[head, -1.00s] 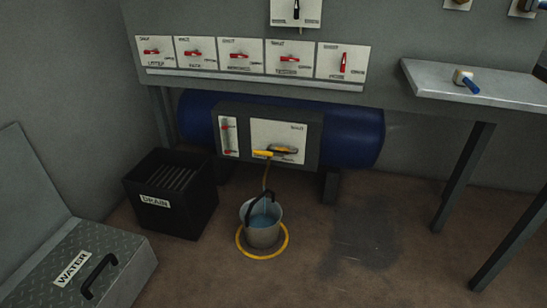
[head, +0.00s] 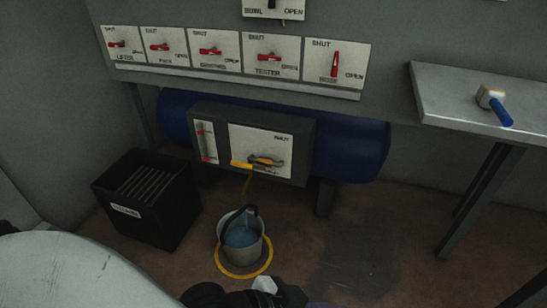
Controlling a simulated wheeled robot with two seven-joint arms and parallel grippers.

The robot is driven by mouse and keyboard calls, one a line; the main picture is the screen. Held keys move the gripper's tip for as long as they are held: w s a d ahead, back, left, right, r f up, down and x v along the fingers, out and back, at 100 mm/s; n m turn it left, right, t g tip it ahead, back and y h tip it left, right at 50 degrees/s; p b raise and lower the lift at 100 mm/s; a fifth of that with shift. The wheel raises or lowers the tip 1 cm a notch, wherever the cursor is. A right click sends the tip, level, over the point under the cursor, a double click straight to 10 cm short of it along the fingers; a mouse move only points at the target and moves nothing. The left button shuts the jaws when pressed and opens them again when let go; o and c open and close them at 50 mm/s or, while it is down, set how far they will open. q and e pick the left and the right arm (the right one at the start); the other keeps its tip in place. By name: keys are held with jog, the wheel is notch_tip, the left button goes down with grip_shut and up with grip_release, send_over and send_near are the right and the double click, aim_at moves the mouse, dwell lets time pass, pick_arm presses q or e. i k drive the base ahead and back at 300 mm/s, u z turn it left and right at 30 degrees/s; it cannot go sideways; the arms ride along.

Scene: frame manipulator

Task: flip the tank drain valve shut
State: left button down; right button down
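The tank drain valve has a yellow-tipped lever (head: 241,164) lying roughly level and pointing left on a white plate (head: 245,140). The plate reads SHUT at its upper right. The blue tank (head: 350,150) is behind it. A thin stream or line runs down below the lever to a metal bucket (head: 252,253) with bluish water inside. A dark gripper or wrist part of mine (head: 262,290), seemingly on the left arm, shows at the bottom edge, below and apart from the valve. Its fingers cannot be made out clearly. My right gripper is not in view.
The bucket stands in a yellow floor ring (head: 226,268). A black drain box (head: 150,225) stands at left. Several red-levered valve plates (head: 210,50) line the wall above. A bench (head: 440,105) at right holds a blue-handled tool (head: 501,115). Floor right of the bucket is clear.

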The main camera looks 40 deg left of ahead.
aim_at(244, 165)
jog(key=u, duration=0.5)
jog(key=i, duration=0.85)
jog(key=u, duration=0.85)
